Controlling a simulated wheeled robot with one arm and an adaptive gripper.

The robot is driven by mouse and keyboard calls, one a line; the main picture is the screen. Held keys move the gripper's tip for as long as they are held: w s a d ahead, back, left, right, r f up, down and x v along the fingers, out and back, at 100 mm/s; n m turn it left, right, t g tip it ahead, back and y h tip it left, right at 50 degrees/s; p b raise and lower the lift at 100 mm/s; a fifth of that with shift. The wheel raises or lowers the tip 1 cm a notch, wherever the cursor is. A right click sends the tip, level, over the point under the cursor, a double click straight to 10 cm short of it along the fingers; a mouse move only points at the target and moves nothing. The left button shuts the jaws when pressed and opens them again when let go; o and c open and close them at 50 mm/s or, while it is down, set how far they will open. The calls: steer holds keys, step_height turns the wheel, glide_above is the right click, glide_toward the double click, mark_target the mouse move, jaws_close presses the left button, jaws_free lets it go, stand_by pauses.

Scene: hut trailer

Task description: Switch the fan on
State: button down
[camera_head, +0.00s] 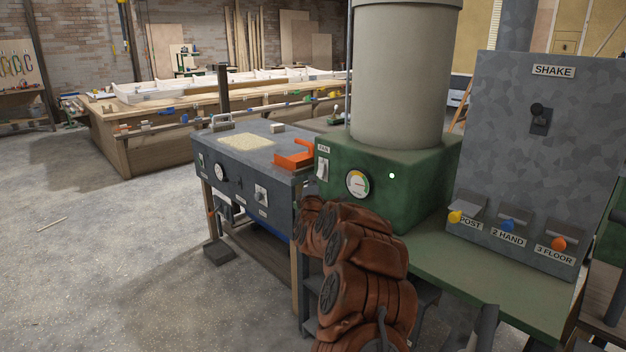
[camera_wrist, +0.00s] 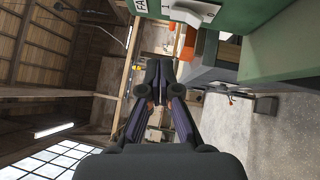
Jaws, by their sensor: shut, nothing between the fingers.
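The fan switch (camera_head: 322,169) is a pale rocker on the left part of the green box's front face, under a small FAN label (camera_head: 323,149). A round gauge (camera_head: 358,184) sits to its right. In the wrist view, the picture is turned sideways, and the pale switch (camera_wrist: 192,10) shows at the top edge beside the partly cut-off FAN label. My gripper (camera_wrist: 158,75) is shut and empty in the wrist view, apart from the switch. In the head view my brown arm stands in front of the green box, and I cannot make out the fingers there.
A grey bench (camera_head: 250,160) with an orange part (camera_head: 294,157) adjoins the green box (camera_head: 410,190) on the left. A grey SHAKE panel (camera_head: 545,150) with coloured levers stands on the right. A long wooden table (camera_head: 130,150) is behind. The floor at left is open.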

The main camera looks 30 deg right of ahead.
steer(key=shift+v, duration=1.2)
steer(key=shift+r, duration=0.2)
steer(key=shift+a, duration=0.1)
